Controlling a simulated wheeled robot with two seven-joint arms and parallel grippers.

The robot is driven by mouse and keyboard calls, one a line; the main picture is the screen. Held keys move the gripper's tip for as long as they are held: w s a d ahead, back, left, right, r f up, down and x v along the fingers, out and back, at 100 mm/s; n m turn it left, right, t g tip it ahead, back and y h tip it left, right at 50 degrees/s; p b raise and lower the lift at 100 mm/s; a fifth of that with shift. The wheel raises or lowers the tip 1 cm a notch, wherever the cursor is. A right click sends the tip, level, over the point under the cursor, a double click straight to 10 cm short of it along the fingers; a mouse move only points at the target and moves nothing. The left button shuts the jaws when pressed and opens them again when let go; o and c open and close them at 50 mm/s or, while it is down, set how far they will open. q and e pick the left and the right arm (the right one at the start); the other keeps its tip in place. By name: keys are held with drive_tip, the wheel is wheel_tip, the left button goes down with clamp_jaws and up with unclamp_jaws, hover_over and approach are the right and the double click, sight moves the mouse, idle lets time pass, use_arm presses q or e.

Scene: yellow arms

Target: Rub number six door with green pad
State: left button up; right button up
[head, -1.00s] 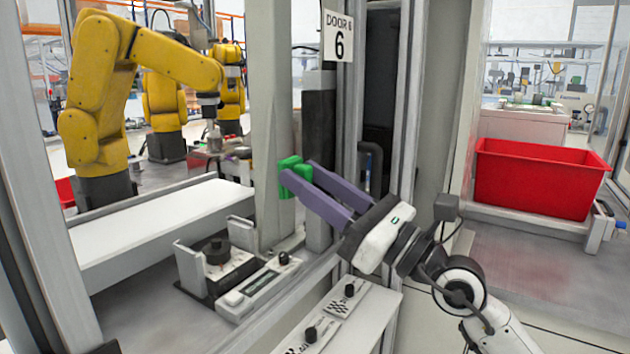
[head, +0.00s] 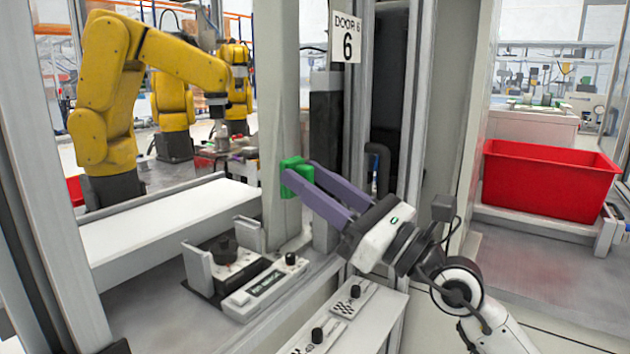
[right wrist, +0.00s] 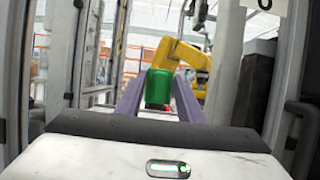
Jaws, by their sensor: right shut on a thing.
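The green pad (head: 290,178) is held upright at the tips of the purple fingers of my right gripper (head: 303,172). In the head view it overlaps the pale upright (head: 277,100) left of the sign; I cannot tell whether it touches. The "DOOR 6" sign (head: 345,37) hangs above and to the right of the pad. In the right wrist view the pad (right wrist: 160,87) stands between the fingertips, with open space and a yellow arm behind. The door's full outline is not clear. My left gripper is out of view.
A yellow robot arm (head: 105,110) and a white conveyor (head: 165,220) stand inside the cell at left. Below the pad are a fixture (head: 225,262) and a panel with knobs (head: 325,325). A red bin (head: 545,180) stands at right.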

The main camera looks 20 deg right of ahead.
drive_tip(key=shift+w+a, duration=0.2)
drive_tip(key=shift+w, duration=0.05)
drive_tip(key=shift+w+r+p, duration=0.1)
drive_tip(key=shift+w+p, duration=0.1)
drive_tip(key=shift+p, duration=0.45)
drive_tip(key=shift+s+a, duration=0.15)
idle(1.0)
drive_tip(key=shift+f, duration=0.2)
